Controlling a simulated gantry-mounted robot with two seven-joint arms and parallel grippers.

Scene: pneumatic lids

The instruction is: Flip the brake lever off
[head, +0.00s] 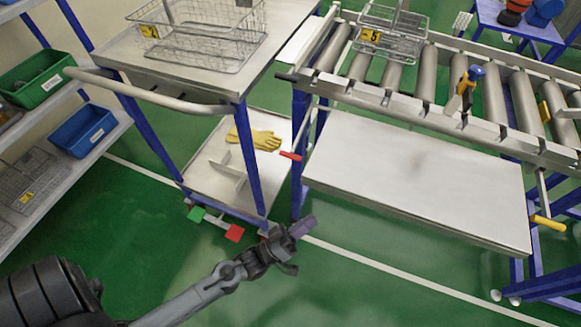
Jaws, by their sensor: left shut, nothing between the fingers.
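A cart (185,70) with a steel top and blue legs stands at left centre. Low at its front, by the floor, are a green pedal-like tab (196,214) and a red one (235,233). A red-handled lever (290,155) sticks out between the cart and the conveyor, and a yellow-handled lever (548,222) at the conveyor's right end. I cannot tell from looks alone which is the brake lever. My left gripper (303,227) is shut and empty, right of the red tab and apart from it in the picture. My right gripper is out of view.
A wire basket (205,45) is on the cart, and yellow gloves (255,139) lie on its lower shelf. The roller conveyor (405,80) carries another basket (390,35). Shelves with a blue bin (83,130) stand left. The green floor (330,285) in front is clear.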

